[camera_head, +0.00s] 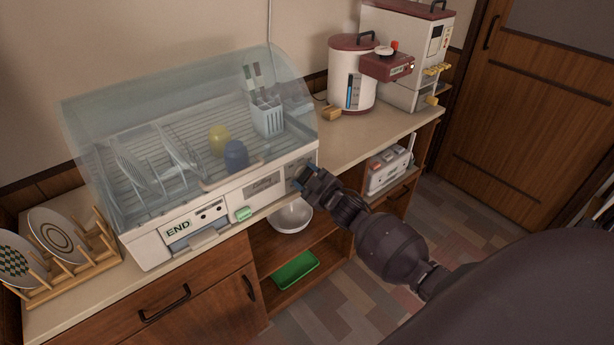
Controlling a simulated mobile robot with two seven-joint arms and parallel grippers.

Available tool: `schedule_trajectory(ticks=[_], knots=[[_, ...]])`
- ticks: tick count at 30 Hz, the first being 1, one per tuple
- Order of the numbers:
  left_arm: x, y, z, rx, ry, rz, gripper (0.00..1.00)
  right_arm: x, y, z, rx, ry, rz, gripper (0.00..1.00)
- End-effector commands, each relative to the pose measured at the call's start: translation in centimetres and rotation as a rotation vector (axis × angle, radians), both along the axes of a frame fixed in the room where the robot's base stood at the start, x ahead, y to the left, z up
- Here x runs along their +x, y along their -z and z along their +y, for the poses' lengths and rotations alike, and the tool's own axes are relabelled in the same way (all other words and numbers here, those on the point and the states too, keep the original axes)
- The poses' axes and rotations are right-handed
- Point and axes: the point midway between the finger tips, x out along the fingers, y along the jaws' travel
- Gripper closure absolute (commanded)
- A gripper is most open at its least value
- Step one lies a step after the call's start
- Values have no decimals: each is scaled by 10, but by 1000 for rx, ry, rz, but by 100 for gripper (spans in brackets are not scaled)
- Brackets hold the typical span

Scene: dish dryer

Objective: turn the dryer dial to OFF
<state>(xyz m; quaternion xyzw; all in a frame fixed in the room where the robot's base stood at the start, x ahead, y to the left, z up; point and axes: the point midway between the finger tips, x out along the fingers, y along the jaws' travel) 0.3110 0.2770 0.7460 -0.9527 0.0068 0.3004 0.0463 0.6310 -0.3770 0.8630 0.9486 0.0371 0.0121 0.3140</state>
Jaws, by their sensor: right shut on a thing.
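The dish dryer (215,208) stands on the counter with its clear lid closed over the rack. Its front panel has an END label at the left, a green button (243,214) near the middle and a grey panel (264,185) to the right. My right gripper (301,178) is at the right end of this front panel, shut on the dial there. The gripper covers the dial, so its pointer and any OFF mark cannot be read. My left gripper is not in view.
Plates, two cups and a cutlery holder (267,117) are inside the dryer. A wooden plate rack (68,272) stands left. A rice dispenser (408,60) and a white pot with a red lid (352,75) stand right. A bowl (290,217) and green tray (295,270) are on shelves below.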

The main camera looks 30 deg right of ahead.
Motion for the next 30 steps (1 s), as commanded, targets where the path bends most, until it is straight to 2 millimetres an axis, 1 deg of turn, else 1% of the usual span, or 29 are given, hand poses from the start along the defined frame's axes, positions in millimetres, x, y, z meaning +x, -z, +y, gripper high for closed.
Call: schedule_trajectory(ticks=[8, 18, 24, 30], knots=[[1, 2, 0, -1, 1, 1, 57, 0, 1, 1, -260, -1, -21, 70], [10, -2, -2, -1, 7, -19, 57, 0, 2, 1, -578, -1, -46, 70], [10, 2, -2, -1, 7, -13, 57, 0, 3, 1, -736, -1, -58, 70], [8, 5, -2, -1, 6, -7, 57, 0, 3, 2, -849, -1, -67, 70]])
